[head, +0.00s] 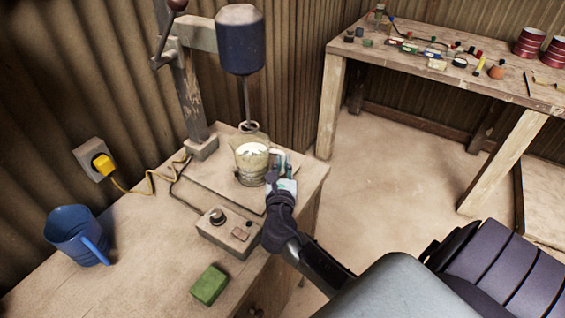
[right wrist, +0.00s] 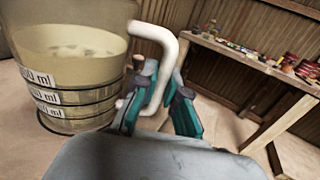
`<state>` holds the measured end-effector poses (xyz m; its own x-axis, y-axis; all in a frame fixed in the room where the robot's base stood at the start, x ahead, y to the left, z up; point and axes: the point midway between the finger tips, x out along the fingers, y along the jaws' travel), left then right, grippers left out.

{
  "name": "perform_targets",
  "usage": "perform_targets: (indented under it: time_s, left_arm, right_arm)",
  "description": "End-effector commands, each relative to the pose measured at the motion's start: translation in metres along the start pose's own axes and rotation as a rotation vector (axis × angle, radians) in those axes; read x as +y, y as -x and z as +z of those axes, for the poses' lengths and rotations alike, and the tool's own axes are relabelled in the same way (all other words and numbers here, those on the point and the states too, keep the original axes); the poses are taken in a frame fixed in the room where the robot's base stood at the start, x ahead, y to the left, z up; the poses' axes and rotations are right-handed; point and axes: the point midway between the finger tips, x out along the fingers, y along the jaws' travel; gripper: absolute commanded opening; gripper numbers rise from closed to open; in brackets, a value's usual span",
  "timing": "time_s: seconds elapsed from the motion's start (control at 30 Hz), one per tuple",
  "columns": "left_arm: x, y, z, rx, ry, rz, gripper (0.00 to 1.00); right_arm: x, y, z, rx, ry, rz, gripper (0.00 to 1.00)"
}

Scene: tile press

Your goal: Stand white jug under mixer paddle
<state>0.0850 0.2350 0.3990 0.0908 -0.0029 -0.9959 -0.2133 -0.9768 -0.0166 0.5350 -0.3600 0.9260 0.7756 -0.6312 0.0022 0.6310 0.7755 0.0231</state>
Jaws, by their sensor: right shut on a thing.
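The white jug (head: 250,163) looks pale and cloudy, holds a light content and is upright on or just over the mixer's base board. It fills the left of the right wrist view (right wrist: 75,75), with ml labels on its side. The mixer paddle (head: 248,127) hangs on a thin shaft below the dark motor and shows right at the jug's rim; whether it is inside or behind the rim is unclear. My right gripper (head: 280,172) is shut on the jug's white handle (right wrist: 168,62), at the jug's right side. My left gripper is out of view.
A control box (head: 228,233) with a knob stands in front of the base board. A blue jug (head: 75,235) and a green sponge-like block (head: 209,285) sit on the bench. A yellow plug (head: 103,163) with cord is at the wall. A second table (head: 440,75) stands beyond open floor.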

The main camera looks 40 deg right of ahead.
Motion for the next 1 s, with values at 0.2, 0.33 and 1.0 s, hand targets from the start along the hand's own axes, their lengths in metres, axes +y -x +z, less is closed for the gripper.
perform_targets:
  time_s: [0.2, 0.33, 1.0]
  left_arm:
    - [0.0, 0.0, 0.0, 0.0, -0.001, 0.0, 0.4]
    - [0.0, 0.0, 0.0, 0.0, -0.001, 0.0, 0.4]
    - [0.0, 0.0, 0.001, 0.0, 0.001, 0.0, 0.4]
  right_arm:
    - [0.0, 0.0, -0.001, 0.001, 0.0, 0.001, 0.14]
    - [0.0, 0.001, -0.001, 0.001, 0.0, 0.001, 0.35]
    - [0.0, 0.055, -0.003, 0.007, 0.002, 0.003, 0.4]
